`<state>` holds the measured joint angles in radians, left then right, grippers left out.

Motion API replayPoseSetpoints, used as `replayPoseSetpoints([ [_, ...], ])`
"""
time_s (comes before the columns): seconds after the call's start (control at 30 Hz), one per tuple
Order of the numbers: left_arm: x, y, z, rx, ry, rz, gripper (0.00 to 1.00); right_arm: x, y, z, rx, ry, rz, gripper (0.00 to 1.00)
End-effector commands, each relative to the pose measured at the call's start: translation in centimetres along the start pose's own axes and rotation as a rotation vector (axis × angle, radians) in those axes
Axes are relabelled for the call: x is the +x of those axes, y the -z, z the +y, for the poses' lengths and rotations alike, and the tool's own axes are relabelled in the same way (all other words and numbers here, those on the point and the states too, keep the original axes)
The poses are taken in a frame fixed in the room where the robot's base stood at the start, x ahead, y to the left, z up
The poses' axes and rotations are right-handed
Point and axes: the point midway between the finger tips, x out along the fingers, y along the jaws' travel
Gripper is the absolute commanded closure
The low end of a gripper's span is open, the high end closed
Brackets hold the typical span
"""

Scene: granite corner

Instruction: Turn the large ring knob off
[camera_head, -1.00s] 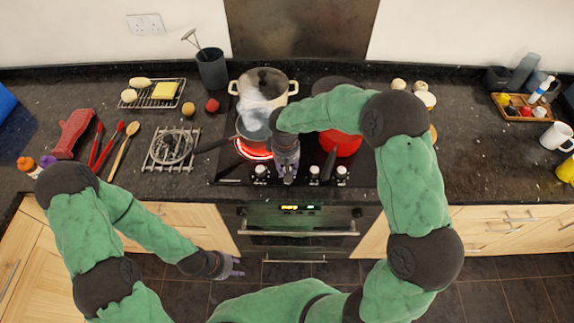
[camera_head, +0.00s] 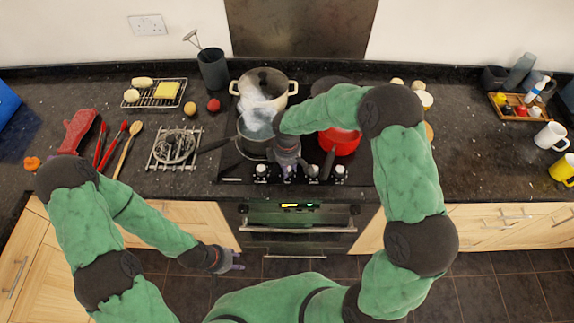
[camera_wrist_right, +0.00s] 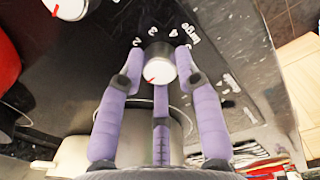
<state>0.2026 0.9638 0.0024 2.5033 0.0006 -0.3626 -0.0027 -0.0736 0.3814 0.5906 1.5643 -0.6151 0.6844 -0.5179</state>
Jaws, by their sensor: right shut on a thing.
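The ring knob (camera_wrist_right: 161,71) has a white face with a red mark and sits on the front strip of the black hob. In the right wrist view, printed marks curve beside it and its red line points to the lower left. My right gripper (camera_wrist_right: 161,82) is shut on this knob, with purple fingers around it. In the head view, my right gripper (camera_head: 287,169) is at the front row of knobs and hides the held one. My left gripper (camera_head: 234,261) hangs low in front of the drawers, away from the hob; its fingers are too small to judge.
A dark saucepan (camera_head: 250,147) stands at the front left of the hob, with steam near it. A cream pot (camera_head: 284,92) is behind it and a red pot (camera_head: 346,143) is to the right. Another knob (camera_head: 261,172) is close to the left of my right gripper.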

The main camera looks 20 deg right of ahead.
Motion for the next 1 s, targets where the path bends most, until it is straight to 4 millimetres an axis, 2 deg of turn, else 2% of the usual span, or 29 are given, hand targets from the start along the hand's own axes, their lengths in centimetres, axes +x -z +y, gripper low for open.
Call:
replayPoseSetpoints([
  [0.57, -0.12, -0.01, 0.04, 0.0, 0.0, 0.0, 0.6, 0.3, -0.33, -0.29, -0.032, 0.008, -0.008, 0.99],
  [0.6, -0.12, -0.01, 0.04, 0.0, 0.0, 0.0, 0.6, 0.3, -0.33, -0.28, -0.032, 0.008, -0.008, 0.55],
  [0.63, -0.12, -0.01, 0.04, 0.0, 0.0, 0.0, 0.6, 0.29, -0.32, -0.27, -0.031, 0.008, -0.008, 0.47],
  [0.67, -0.12, -0.01, 0.04, 0.0, 0.0, 0.0, 0.6, 0.27, -0.3, -0.25, -0.031, 0.007, -0.007, 0.43],
  [1.0, -0.12, 0.01, 0.04, 0.0, 0.0, 0.0, 0.6, -0.04, -0.11, -0.05, -0.029, 0.002, -0.002, 0.43],
])
